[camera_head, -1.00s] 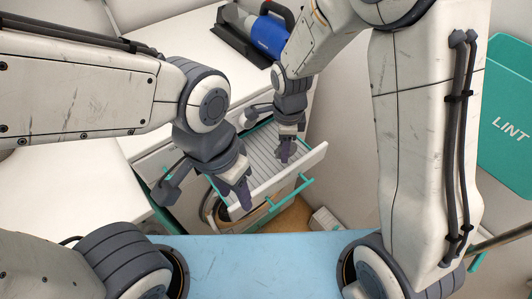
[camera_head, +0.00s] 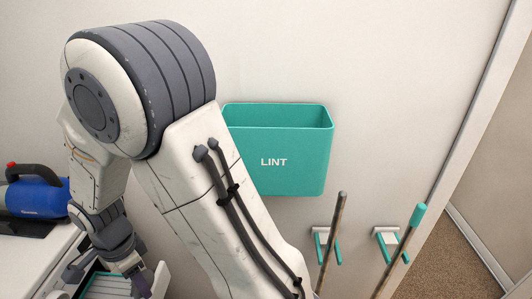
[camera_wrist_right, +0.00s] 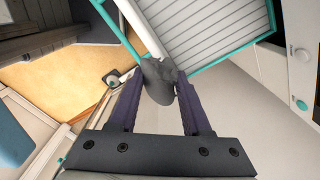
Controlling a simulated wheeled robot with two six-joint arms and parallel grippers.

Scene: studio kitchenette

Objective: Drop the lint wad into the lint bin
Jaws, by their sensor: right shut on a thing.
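The lint bin (camera_head: 290,142) is an open-topped teal box marked LINT, fixed to the wall in the middle of the head view. My right gripper (camera_head: 138,284) is low at the left of that view, well below and left of the bin. In the right wrist view the gripper (camera_wrist_right: 158,92) is shut on the lint wad (camera_wrist_right: 157,76), a dark grey lump between the purple fingertips. The wad cannot be made out in the head view. My left gripper is out of view.
A slatted drawer with a teal edge (camera_wrist_right: 212,30) lies near my right gripper. A blue handheld vacuum (camera_head: 35,197) rests at the left. Two poles with teal wall holders (camera_head: 393,246) stand right of the bin. My right arm crosses left of the bin.

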